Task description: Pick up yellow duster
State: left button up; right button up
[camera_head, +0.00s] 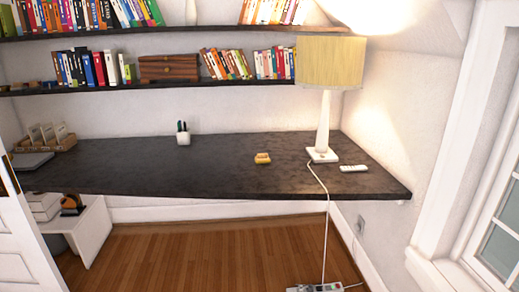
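A small yellow object (262,158), which looks like the duster, lies on the dark desk (210,173). It is right of the middle of the desk, a little left of the lamp's base, and nothing touches it. It is too small in the picture to make out its details. Neither of my grippers shows in the head view.
A lamp (331,62) with a white cord stands right of the yellow object, beside a white remote (353,168). Bookshelves hang above. The wooden floor (215,258) is clear except a power strip (316,287).

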aim_at(261, 158)
jog(key=i+j+z, duration=0.2)
jog(key=i+z, duration=0.2)
jog(key=i+j+z, duration=0.35)
jog(key=i, duration=0.2)
